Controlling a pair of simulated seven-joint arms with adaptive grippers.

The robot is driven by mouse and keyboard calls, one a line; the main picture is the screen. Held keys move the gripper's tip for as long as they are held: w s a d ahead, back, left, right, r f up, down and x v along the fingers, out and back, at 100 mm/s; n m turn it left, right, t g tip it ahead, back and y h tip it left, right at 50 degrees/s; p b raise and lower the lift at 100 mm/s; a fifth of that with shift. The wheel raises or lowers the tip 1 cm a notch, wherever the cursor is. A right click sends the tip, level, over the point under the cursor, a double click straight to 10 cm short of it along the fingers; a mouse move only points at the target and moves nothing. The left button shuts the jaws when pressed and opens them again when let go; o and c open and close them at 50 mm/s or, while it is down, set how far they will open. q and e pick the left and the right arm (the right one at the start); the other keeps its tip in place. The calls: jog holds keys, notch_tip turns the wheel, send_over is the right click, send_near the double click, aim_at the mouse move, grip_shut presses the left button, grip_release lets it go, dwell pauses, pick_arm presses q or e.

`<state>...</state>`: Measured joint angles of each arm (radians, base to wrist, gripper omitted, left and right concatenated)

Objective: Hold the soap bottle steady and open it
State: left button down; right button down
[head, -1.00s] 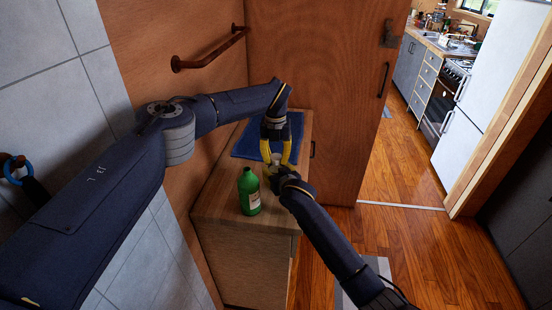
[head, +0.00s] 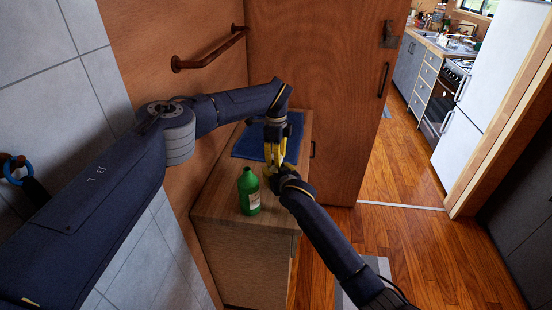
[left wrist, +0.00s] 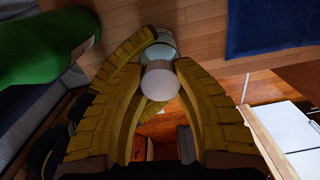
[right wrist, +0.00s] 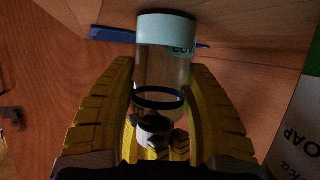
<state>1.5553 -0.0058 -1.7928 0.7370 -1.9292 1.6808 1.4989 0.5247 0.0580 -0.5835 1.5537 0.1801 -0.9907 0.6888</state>
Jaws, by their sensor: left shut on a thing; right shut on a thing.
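A small clear bottle (right wrist: 160,65) with a pale blue band at one end stands between my two grippers. Its round white cap (left wrist: 160,80) shows in the left wrist view. My left gripper (head: 275,158) comes down from above and is shut on the cap. My right gripper (head: 271,171) comes from the front right and is shut on the clear body, below the left one. In the head view the fingers hide most of the bottle. A green bottle (head: 249,191) stands apart, to the left of the grippers; part of its label reads like "soap" (right wrist: 296,130).
The bottles are over a wooden cabinet top (head: 226,205). A folded blue towel (head: 247,145) lies at its back. A wooden wall with a rail (head: 208,52) is on the left, and a wooden door (head: 320,80) stands behind. Open floor lies to the right.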

pick_arm(q)
jog(key=shift+r, duration=0.2)
pick_arm(e)
jog(key=shift+f, duration=0.1)
dwell(0.6)
pick_arm(q)
jog(key=shift+r, duration=0.75)
jog(key=shift+r, duration=0.15)
jog(key=shift+r, duration=2)
pick_arm(e)
jog(key=shift+c, duration=2.4)
grip_release()
